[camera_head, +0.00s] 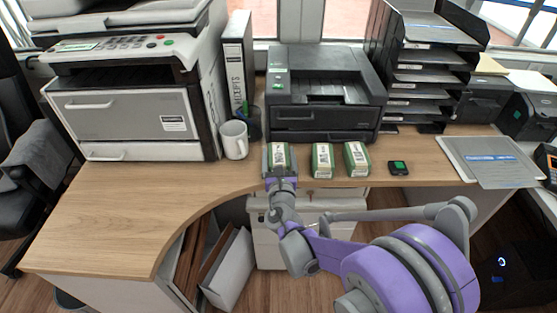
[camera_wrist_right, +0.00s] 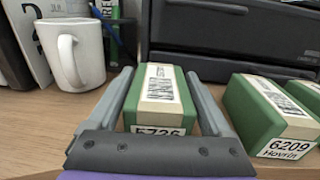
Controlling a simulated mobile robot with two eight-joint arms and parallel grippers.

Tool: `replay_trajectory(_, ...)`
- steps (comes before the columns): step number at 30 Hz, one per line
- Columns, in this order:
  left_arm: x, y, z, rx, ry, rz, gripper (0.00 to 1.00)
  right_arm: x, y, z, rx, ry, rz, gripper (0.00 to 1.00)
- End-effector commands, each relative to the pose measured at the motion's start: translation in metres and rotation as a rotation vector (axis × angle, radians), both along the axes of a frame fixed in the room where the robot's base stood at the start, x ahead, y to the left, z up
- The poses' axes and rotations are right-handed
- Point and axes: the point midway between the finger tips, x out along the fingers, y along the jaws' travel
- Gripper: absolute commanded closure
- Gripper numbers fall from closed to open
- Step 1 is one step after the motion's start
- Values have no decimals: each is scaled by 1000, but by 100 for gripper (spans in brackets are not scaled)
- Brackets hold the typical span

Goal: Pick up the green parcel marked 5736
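The green parcel marked 5736 (camera_wrist_right: 158,95) stands on the counter with a pale label strip on top; in the head view the green parcel (camera_head: 277,155) is the leftmost of three. Its number is partly hidden by my gripper's palm. My right gripper (camera_head: 279,172) reaches it from the front. In the right wrist view my right gripper (camera_wrist_right: 160,76) has one finger on each side of the parcel, with narrow gaps, so it looks open around it. My left gripper is not in view.
A green parcel marked 6209 (camera_wrist_right: 270,112) is close on the right; another green parcel (camera_head: 357,159) stands beyond it. A white mug (camera_head: 234,140) is at the left, a black printer (camera_head: 325,95) behind. The counter's left part (camera_head: 130,205) is clear.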

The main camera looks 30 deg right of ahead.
Motion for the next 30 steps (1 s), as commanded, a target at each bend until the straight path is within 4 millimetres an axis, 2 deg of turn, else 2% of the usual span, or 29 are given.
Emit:
replay_trajectory(1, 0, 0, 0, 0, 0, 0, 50, 0, 0, 0, 0, 0, 0, 27)
replay_trajectory(2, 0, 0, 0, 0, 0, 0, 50, 0, 0, 0, 0, 0, 0, 32)
replay_trajectory(12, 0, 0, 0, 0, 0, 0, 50, 0, 0, 0, 0, 0, 0, 93)
replay_trajectory(23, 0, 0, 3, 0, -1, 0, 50, -1, 0, 6, 0, -1, 0, 94)
replay_trajectory(26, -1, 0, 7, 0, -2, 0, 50, 0, 0, 16, 0, -1, 0, 94)
replay_trajectory(30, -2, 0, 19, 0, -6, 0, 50, -1, 0, 42, -1, -2, 0, 94)
